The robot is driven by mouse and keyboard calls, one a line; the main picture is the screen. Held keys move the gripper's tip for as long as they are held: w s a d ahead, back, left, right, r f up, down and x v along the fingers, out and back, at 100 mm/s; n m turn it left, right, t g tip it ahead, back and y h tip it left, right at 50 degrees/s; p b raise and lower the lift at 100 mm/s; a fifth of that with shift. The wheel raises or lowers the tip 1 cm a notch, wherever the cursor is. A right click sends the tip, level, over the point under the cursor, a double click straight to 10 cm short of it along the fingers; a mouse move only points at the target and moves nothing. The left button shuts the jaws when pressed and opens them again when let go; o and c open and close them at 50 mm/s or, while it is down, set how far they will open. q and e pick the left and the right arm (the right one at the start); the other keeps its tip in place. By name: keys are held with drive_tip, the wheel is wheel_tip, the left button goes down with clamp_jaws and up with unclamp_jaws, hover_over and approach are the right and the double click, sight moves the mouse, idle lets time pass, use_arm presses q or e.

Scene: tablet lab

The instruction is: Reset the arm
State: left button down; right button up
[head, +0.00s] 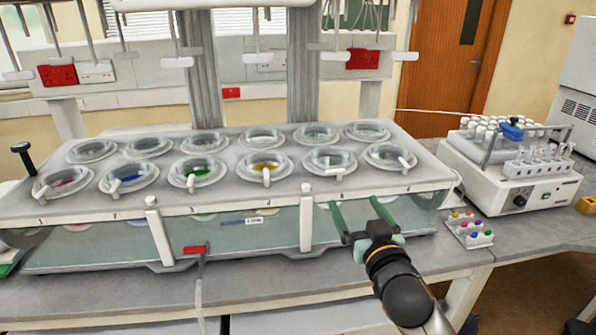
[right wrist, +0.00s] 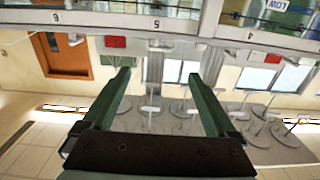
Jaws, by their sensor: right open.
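My right gripper (head: 356,216) is in front of the right part of the water bath's glass front in the head view. Its two green fingers are spread apart with nothing between them. In the right wrist view the same gripper (right wrist: 165,85) shows open and empty, and the picture there looks upside down. My right arm comes in from the bottom right of the head view. My left gripper does not show in either view.
The dissolution bath (head: 270,189) with two rows of lidded vessels fills the bench. Right of it are a small rack with coloured caps (head: 468,229) and a white instrument (head: 505,180) carrying vials and tubes. Paddle shafts hang above the bath. Bare bench (head: 530,235) shows at the right.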

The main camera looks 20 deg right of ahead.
drive_tip(key=s+a+f+n+g+y, duration=0.2)
drive_tip(key=s+a+f, duration=0.1)
drive_tip(key=f, duration=0.8)
drive_tip(key=s+a+f+n+g+y, duration=0.1)
drive_tip(key=s+a+f+g+y, duration=0.15)
drive_tip(key=f, duration=0.75)
drive_tip(key=s+a+f+g, duration=0.2)
drive_tip(key=s+a+f, duration=0.1)
drive_tip(key=s+f, duration=0.4)
drive_tip(key=s+a+f+n+g+y, duration=0.1)
drive_tip(key=s+a+f, duration=0.3)
drive_tip(key=s+f, duration=0.4)
drive_tip(key=shift+s+a+f+g, duration=0.25)
drive_tip(key=shift+s+a+g, duration=0.1)
drive_tip(key=shift+s, duration=0.35)
